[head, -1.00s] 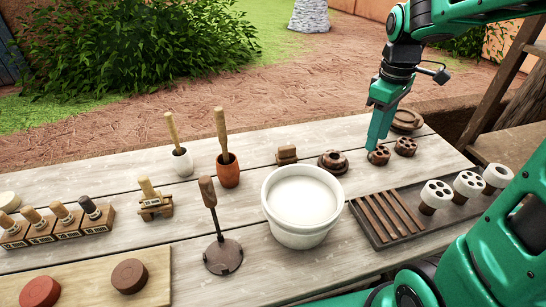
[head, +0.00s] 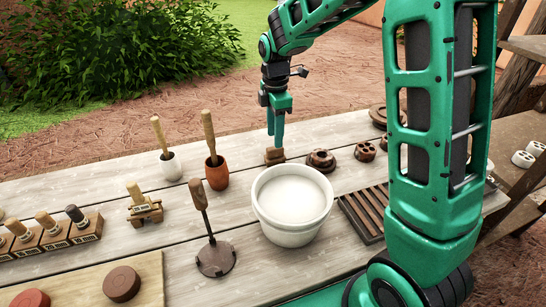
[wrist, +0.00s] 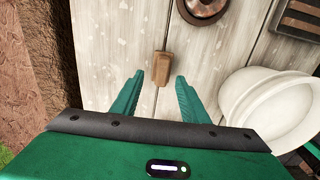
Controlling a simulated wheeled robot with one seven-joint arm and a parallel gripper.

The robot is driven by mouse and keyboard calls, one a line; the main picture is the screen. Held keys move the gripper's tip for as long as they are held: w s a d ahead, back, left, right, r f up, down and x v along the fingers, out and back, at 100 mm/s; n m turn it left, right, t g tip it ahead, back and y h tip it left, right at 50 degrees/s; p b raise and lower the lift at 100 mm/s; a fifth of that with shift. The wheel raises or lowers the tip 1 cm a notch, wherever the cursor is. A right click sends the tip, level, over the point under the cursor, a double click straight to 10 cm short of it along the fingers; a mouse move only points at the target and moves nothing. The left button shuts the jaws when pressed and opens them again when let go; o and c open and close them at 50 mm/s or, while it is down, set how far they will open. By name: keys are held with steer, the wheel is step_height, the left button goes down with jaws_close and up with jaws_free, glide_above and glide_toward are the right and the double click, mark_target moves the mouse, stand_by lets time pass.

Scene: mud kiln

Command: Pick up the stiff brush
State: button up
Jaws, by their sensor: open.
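A small brown wooden block (head: 274,156) lies near the back of the table, and it looks like the stiff brush, though its bristles cannot be made out. In the wrist view the block (wrist: 162,68) lies lengthwise just ahead of the gap between my fingertips. My gripper (head: 275,140) points down above it, open and empty. In the wrist view my gripper's two fingers (wrist: 159,76) stand apart, with the block roughly centred between their lines. The fingertips partly overlap the block in the head view; whether they touch it cannot be told.
A white bucket (head: 290,225) stands in front and to the right. A dark round piece (head: 321,161) lies right of the block. A terracotta pot (head: 216,175) and a white pot (head: 171,168) with upright handles stand left. The table's back edge is close behind.

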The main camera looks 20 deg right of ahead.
mark_target(275, 155)
steer(key=shift+s+f, duration=0.15)
steer(key=shift+f, duration=2.8)
steer(key=c, duration=0.8)
